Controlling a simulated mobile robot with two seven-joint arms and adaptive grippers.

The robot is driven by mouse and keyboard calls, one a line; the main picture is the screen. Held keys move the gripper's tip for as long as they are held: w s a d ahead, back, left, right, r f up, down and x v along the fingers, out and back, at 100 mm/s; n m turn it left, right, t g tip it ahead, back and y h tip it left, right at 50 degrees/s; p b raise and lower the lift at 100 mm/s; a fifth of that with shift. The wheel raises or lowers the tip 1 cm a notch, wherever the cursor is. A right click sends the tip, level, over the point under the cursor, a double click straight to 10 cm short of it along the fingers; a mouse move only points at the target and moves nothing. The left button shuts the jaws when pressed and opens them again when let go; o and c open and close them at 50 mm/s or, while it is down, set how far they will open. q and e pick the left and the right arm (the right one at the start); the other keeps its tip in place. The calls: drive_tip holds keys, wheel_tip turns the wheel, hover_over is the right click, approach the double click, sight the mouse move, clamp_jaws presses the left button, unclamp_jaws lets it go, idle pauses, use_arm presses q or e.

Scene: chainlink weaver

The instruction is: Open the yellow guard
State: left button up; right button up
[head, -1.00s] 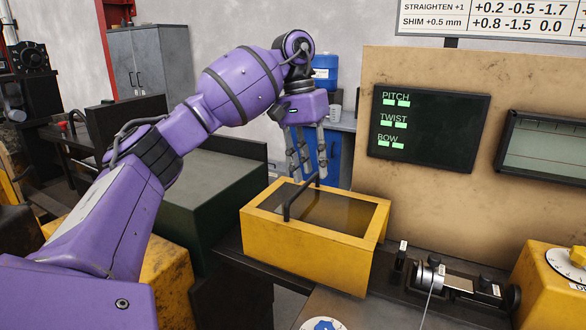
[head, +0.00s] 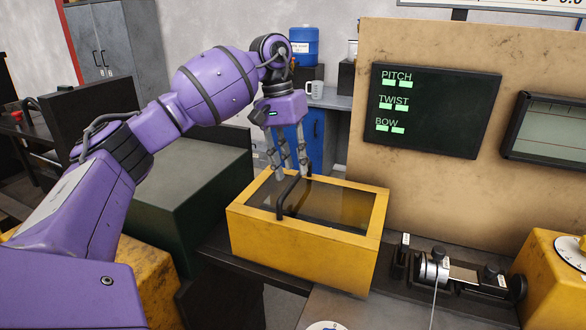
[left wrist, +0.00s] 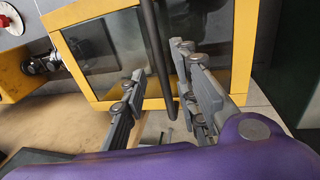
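The yellow guard (head: 305,248) is a box with a dark see-through top panel in a yellow frame. It stands lid down on the bench in the head view, and its frame also shows in the left wrist view (left wrist: 243,45). A black bar handle (head: 288,197) runs across its top. My left gripper (head: 292,176) points down over the handle. In the left wrist view its fingers (left wrist: 158,62) are apart, one on each side of the black handle (left wrist: 153,40), with gaps visible. My right gripper is not in view.
A backboard with a dark PITCH, TWIST, BOW panel (head: 435,110) rises behind the guard. A small metal fixture (head: 435,268) and a yellow dial box (head: 552,270) stand to the right. A dark green block (head: 185,205) is left of the guard.

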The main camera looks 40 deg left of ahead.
use_arm(q)
drive_tip(key=shift+d+f, duration=0.15)
drive_tip(key=shift+f, duration=0.9)
drive_tip(key=shift+c, duration=0.4)
drive_tip(key=shift+w, duration=0.1)
clamp_jaws()
